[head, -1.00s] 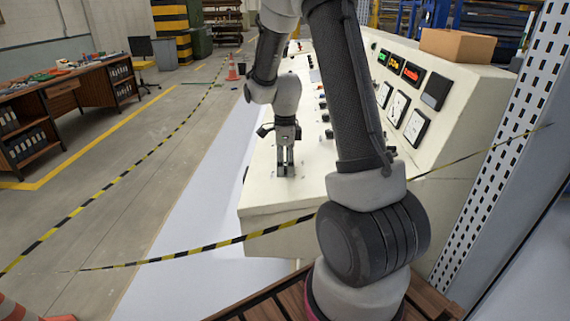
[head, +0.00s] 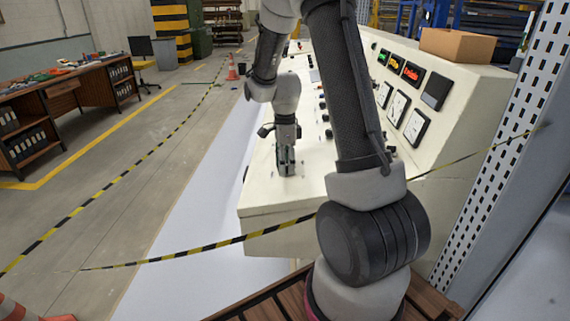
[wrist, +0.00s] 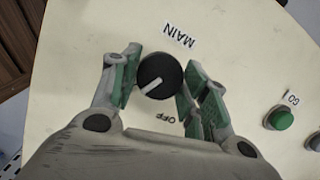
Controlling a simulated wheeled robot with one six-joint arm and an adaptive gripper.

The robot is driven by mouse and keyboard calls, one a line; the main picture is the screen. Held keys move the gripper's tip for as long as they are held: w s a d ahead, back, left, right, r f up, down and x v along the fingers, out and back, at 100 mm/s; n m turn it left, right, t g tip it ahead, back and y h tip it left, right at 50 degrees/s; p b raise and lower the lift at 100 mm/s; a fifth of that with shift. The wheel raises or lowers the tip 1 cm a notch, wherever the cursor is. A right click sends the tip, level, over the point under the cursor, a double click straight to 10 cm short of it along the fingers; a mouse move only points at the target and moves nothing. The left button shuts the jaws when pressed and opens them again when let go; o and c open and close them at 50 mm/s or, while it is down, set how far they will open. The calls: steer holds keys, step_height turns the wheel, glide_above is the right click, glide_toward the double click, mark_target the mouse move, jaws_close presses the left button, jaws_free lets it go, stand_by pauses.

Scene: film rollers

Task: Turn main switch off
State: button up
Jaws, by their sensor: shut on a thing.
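The main switch (wrist: 165,68) is a round black knob with a white pointer line, on the cream panel in the wrist view. A MAIN label (wrist: 180,35) sits above it and an OFF label (wrist: 166,118) below. The pointer line slants to the lower left, not straight at OFF. My gripper (wrist: 158,78) is shut on the knob, with green-padded fingers on either side of it. In the head view my gripper (head: 286,167) points down at the near end of the console top, and hides the knob.
A green GO button (wrist: 280,119) lies to the right on the panel. The console (head: 270,205) carries more black knobs, gauges (head: 399,108) and lit displays (head: 412,71). A cardboard box (head: 457,45) rests on top. Striped tape (head: 200,248) crosses in front.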

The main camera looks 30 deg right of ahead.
steer(key=n+g, duration=0.1)
steer(key=n, duration=0.5)
steer(key=shift+w, duration=0.15)
steer(key=n, duration=0.3)
steer(key=n+g, duration=0.1)
steer(key=n, duration=0.2)
steer(key=shift+w+g, duration=0.1)
steer(key=shift+g, duration=0.2)
steer(key=o, duration=1)
steer(key=shift+r, duration=0.1)
steer(key=v, duration=1.1)
steer(key=shift+w+a+r, duration=0.1)
steer(key=shift+a+r, duration=0.1)
steer(key=shift+r, duration=0.2)
